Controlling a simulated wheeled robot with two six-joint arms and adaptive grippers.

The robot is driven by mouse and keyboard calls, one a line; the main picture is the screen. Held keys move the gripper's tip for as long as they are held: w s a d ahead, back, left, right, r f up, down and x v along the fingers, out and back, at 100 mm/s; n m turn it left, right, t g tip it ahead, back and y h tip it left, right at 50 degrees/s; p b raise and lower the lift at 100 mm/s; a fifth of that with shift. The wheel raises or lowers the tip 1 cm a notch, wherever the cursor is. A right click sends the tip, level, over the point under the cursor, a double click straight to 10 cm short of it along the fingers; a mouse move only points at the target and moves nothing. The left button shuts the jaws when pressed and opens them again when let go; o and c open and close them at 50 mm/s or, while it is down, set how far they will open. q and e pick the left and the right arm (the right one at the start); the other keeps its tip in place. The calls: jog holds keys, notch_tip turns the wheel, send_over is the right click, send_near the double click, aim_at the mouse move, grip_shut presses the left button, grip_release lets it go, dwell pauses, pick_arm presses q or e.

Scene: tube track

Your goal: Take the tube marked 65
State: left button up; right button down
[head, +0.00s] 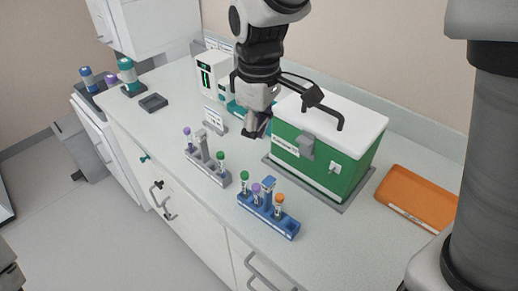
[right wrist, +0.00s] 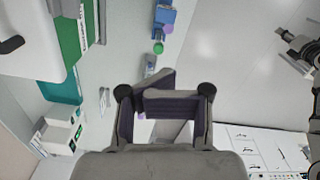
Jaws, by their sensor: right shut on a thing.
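My right gripper (head: 258,127) hangs above the counter, left of the green box. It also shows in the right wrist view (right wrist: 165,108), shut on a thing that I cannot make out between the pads. A blue rack (head: 277,225) holds a green-capped tube (head: 244,182), a purple-capped tube (head: 256,193) and an orange-capped tube (head: 279,205). No number 65 is readable on any tube. A part of what looks like my left gripper (right wrist: 303,58) shows at the right edge.
The green box (head: 345,176) with a white lid and black handle stands on a grey mat. An orange tray (head: 415,197) lies to its right. White devices (head: 213,76) stand behind. A small dark tray (head: 153,103) lies at the left.

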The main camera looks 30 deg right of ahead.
jog(key=shift+r, duration=0.25)
jog(key=shift+c, duration=1.9)
grip_release()
jog(key=shift+f, duration=0.1)
